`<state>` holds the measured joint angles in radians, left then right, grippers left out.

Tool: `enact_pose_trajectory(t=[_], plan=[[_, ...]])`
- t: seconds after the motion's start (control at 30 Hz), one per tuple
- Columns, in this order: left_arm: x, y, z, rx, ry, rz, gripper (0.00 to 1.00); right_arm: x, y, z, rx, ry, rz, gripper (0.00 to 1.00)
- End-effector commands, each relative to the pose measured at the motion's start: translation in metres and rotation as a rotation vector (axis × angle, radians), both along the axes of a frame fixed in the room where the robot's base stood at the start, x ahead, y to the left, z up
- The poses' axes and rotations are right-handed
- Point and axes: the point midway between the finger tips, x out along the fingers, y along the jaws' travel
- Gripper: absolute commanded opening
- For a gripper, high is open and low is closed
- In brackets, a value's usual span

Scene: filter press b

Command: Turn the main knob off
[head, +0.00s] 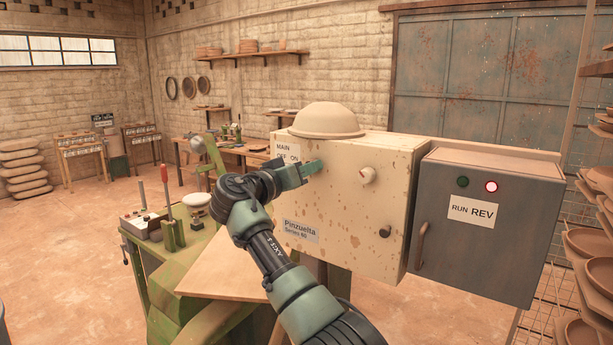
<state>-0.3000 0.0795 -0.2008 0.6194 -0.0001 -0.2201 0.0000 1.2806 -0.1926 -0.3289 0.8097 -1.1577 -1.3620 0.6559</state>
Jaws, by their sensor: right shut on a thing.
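The cream control box (345,235) stands in the middle, with a "MAIN OFF ON" label (287,152) at the upper left of its front. My right gripper (312,168) is at the box front, just below and right of that label. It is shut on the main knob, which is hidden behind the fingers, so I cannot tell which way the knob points. My left gripper is not in view.
A pale round knob (367,174) and a small dark knob (385,232) are right of my gripper. A grey box (484,255) with a lit red lamp (491,187) adjoins. A beige dome (326,120) rests on top. A green press (185,262) stands left.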

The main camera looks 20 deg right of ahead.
Motion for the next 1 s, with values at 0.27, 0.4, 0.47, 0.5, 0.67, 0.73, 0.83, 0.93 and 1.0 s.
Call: enact_pose_trajectory(t=[0.27,0.4,0.47,0.5,0.67,0.73,0.83,0.93,1.0], plan=[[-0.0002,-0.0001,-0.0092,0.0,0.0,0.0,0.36,-0.0002,0.0,0.0012,-0.164,0.203,0.001,0.0],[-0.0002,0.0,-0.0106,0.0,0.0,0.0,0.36,-0.0002,0.0001,0.0015,-0.246,0.309,0.001,0.0],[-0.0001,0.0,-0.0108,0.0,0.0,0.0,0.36,-0.0002,0.0002,0.0017,-0.281,0.354,0.002,0.0],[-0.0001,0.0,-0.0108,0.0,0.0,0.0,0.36,-0.0003,0.0003,0.0019,-0.304,0.384,0.002,0.0],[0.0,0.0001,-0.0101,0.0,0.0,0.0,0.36,-0.0005,0.0001,0.0026,-0.398,0.504,0.001,0.0],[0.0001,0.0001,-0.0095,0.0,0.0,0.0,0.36,-0.0005,0.0,0.0028,-0.438,0.557,0.001,0.0],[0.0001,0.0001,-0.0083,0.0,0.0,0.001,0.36,-0.0004,0.0,0.0031,-0.494,0.628,0.001,0.0],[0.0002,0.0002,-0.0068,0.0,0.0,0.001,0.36,-0.0004,-0.0001,0.0034,-0.546,0.694,0.002,0.0],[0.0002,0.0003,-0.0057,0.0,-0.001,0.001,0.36,-0.0004,-0.0002,0.0036,-0.58,0.737,0.002,0.0]])
